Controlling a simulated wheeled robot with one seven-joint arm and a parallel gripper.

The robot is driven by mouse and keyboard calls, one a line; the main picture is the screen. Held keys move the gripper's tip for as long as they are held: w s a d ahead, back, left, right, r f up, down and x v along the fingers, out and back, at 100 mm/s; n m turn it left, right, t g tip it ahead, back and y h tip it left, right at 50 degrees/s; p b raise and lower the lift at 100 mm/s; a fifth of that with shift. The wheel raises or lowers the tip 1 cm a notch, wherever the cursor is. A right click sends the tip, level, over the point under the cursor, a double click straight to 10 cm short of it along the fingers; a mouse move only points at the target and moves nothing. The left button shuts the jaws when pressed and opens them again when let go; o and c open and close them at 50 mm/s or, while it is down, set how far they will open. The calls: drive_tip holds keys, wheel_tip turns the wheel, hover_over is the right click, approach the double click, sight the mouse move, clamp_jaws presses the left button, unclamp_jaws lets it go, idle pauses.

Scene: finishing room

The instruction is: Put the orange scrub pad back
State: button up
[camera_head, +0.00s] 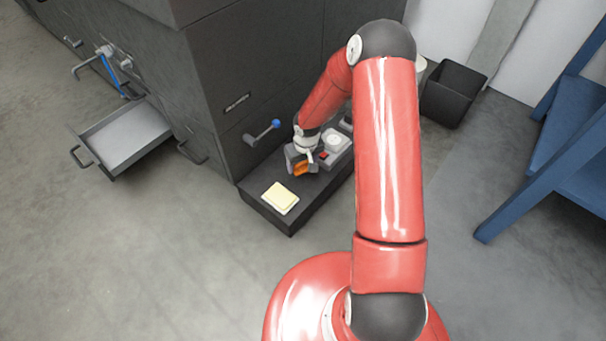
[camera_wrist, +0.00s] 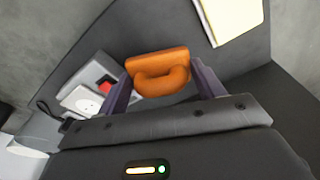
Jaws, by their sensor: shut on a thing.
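The orange scrub pad (camera_wrist: 158,64) has a looped handle and sits between the two fingers of my gripper (camera_wrist: 160,88) in the wrist view. In the head view my gripper (camera_head: 303,163) is low over the dark platform, and the orange pad (camera_head: 301,169) shows only in part beneath it. My gripper is shut on the pad. Whether the pad touches the platform I cannot tell.
The dark low platform (camera_head: 268,212) bears a pale yellow pad (camera_head: 280,198) and a grey device with a red part (camera_head: 335,147). A blue-knobbed lever (camera_head: 263,132) projects nearby. An open drawer (camera_head: 125,136) is at left, a black bin (camera_head: 453,94) behind, a blue frame (camera_head: 530,180) at right.

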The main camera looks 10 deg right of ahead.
sight(303, 178)
drive_tip(key=shift+f+b, duration=0.55)
drive_tip(key=shift+f, duration=2.15)
drive_tip(key=shift+f, duration=0.15)
drive_tip(key=o, duration=0.9)
